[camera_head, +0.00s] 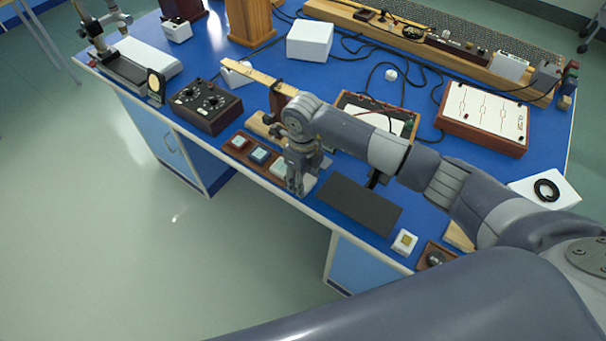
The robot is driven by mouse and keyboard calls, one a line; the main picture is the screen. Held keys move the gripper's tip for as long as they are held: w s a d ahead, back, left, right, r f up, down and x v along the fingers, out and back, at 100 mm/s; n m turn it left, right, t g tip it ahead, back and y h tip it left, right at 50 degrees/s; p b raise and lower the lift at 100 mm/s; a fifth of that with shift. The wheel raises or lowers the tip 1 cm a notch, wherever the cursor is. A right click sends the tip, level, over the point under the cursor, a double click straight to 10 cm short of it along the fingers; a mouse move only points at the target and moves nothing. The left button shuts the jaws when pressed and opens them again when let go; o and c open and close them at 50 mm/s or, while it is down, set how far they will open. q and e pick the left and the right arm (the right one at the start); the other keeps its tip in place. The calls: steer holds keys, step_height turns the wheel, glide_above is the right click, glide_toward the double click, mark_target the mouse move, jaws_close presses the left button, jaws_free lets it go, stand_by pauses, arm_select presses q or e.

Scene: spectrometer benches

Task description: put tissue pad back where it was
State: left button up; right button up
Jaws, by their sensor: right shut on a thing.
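My right gripper (296,188) points down over the right end of a wooden tray (246,164) near the bench's front edge. It is shut on what looks like the tissue pad, a pale piece mostly hidden behind the fingers. I cannot tell whether the held pad touches the tray. My left gripper is not in view.
A dark flat mat (358,205) lies right of the gripper, with a small white block (404,242) beyond it. A box with dials (206,106) stands left of the tray. Wooden blocks and cabled instruments fill the bench behind. The floor in front is clear.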

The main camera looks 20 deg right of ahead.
steer(key=shift+f, duration=0.15)
steer(key=shift+f+b, duration=0.15)
steer(key=shift+b, duration=0.15)
steer(key=o, duration=1)
steer(key=shift+r, duration=0.3)
steer(key=shift+w+r, duration=0.1)
steer(key=shift+r, duration=0.15)
step_height(320, 180, up, 12)
steer(key=b, duration=0.2)
steer(key=shift+f, duration=0.25)
